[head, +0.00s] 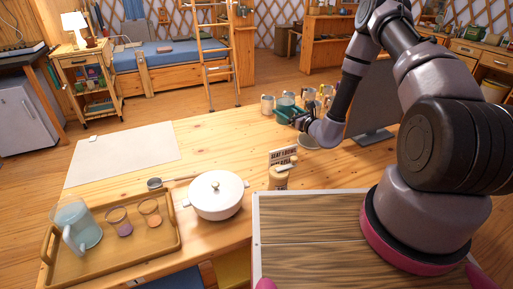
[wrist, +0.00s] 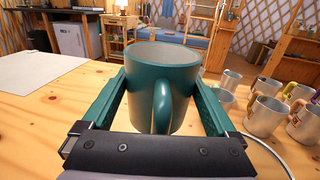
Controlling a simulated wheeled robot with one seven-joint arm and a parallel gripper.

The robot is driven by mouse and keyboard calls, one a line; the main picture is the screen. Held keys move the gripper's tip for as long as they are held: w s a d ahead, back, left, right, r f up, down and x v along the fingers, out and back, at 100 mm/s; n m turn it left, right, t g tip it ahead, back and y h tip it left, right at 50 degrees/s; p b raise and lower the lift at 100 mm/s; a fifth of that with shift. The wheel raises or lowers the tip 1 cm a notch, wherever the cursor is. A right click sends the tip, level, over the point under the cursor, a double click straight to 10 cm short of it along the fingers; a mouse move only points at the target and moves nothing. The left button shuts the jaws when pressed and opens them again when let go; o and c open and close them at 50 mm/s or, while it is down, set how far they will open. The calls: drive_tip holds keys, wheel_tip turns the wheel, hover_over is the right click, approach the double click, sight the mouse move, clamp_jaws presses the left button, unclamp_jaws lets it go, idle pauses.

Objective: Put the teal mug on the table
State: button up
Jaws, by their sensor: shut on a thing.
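The teal mug (wrist: 160,85) stands upright between the fingers of my gripper (wrist: 160,105) in the wrist view. Its pale inside shows at the top, and its handle points toward the camera. My gripper is shut on it, one finger on each side. In the head view my gripper (head: 296,120) is over the far part of the wooden table (head: 225,150), and the mug there is small and partly hidden.
Several metallic mugs (wrist: 266,115) stand close to the right of my gripper. A monitor (head: 374,105) is to the right in the head view. A white pot (head: 216,196), a small sign (head: 283,156) and a wooden tray (head: 112,262) are nearer.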

drive_tip(key=w+a+f+n+g+y, duration=0.2)
drive_tip(key=w+a+f+y, duration=0.1)
drive_tip(key=w+a, duration=0.25)
hover_over(268, 141)
wheel_tip(268, 141, down, 5)
drive_tip(key=f, duration=0.4)
drive_tip(key=shift+w+f, duration=0.3)
drive_tip(key=shift+s+f, duration=0.15)
drive_tip(key=shift+f, duration=0.15)
